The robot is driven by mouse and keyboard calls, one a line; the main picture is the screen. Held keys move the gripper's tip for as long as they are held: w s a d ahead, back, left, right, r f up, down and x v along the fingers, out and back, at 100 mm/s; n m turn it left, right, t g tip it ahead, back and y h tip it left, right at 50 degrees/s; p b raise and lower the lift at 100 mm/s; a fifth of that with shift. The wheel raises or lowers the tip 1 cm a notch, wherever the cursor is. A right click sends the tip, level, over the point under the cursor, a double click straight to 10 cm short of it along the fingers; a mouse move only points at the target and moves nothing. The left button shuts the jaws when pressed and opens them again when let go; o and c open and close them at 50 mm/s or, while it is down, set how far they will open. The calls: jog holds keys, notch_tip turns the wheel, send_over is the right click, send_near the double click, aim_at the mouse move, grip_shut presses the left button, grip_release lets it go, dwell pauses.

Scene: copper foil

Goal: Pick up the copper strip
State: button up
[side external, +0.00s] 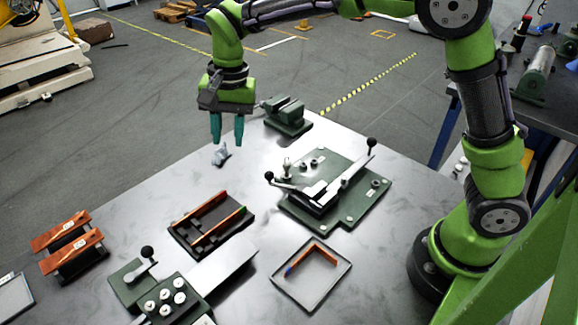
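My gripper (227,142) has two teal fingers pointing down with a clear gap between them. It is raised above the far part of the table and nothing shows between the fingers. Two flat copper strips with pale labels lie side by side on a dark stand at the left: the farther strip (47,236) and the nearer strip (62,257). My gripper is well to the right of them. A bent, L-shaped copper piece (322,254) with a blue end lies in a shallow square tray (335,287) at the front centre.
A vise (287,113) is at the far edge. A small grey object (221,156) is below my gripper. A knobbed press (130,278) stands front left.

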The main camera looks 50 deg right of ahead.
jog(key=w+a+f+m+h, duration=0.1)
jog(key=w+a+f+m, duration=0.2)
jog(key=w+a+m, duration=0.1)
jog(key=m, duration=0.4)
send_over(216, 199)
jog(key=a, duration=0.1)
jog(key=shift+g, duration=0.4)
jog(key=f, duration=0.8)
jog(key=shift+w+f, duration=0.2)
jog(key=shift+f, duration=0.2)
jog(key=shift+s+d+f, duration=0.15)
jog(key=shift+f, duration=2.55)
jog(key=shift+c, duration=0.3)
grip_shut()
